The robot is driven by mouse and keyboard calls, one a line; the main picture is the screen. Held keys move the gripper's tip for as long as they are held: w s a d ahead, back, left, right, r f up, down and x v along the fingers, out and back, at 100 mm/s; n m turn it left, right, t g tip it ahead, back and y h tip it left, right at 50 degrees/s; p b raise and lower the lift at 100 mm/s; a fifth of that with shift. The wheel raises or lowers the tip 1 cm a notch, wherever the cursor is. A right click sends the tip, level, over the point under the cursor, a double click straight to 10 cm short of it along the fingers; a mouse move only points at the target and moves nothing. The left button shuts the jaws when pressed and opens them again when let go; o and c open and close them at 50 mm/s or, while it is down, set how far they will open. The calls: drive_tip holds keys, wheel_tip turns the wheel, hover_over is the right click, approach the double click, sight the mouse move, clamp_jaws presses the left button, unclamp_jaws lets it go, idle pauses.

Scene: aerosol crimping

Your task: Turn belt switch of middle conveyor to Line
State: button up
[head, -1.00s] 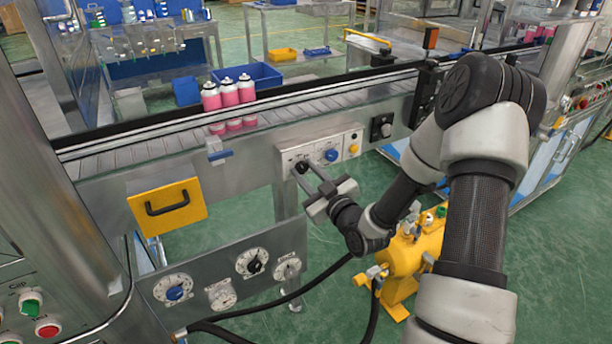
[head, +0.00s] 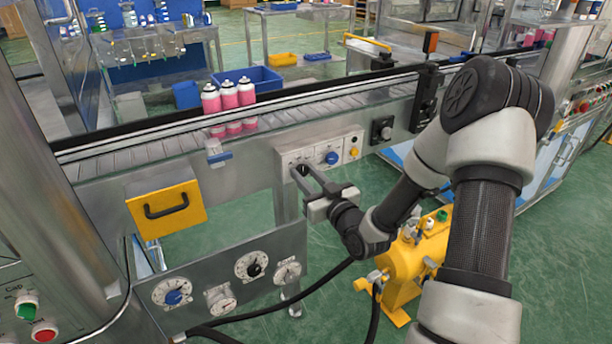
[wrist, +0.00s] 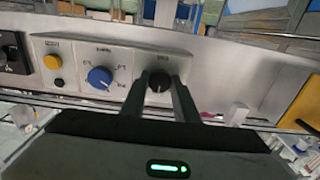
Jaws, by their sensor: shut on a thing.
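A light grey control box (head: 318,148) is mounted on the front of the middle conveyor (head: 250,165). It has a black knob (wrist: 159,86), a blue knob (head: 331,158) and a yellow button (head: 353,152). The wrist view shows the blue knob (wrist: 99,77) and yellow button (wrist: 52,62) left of the black knob. My gripper (head: 299,171) is at the box, its two fingers shut on the black knob, one on each side. The fingers partly hide the knob and its dial marks. Labels above the knobs are too small to read.
Pink and white cans (head: 228,97) stand on the conveyor. A yellow drawer front (head: 167,209) is left of the box. A lower panel with several dials (head: 225,285) is below it. A yellow machine (head: 405,262) with hoses stands on the floor under my arm.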

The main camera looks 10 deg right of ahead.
drive_tip(key=o, duration=1.1)
drive_tip(key=shift+c, duration=0.2)
drive_tip(key=p+v, duration=0.5)
drive_tip(key=v, duration=1.2)
drive_tip(key=shift+s+p, duration=0.25)
drive_tip(key=shift+p, duration=0.05)
drive_tip(key=shift+w, duration=0.1)
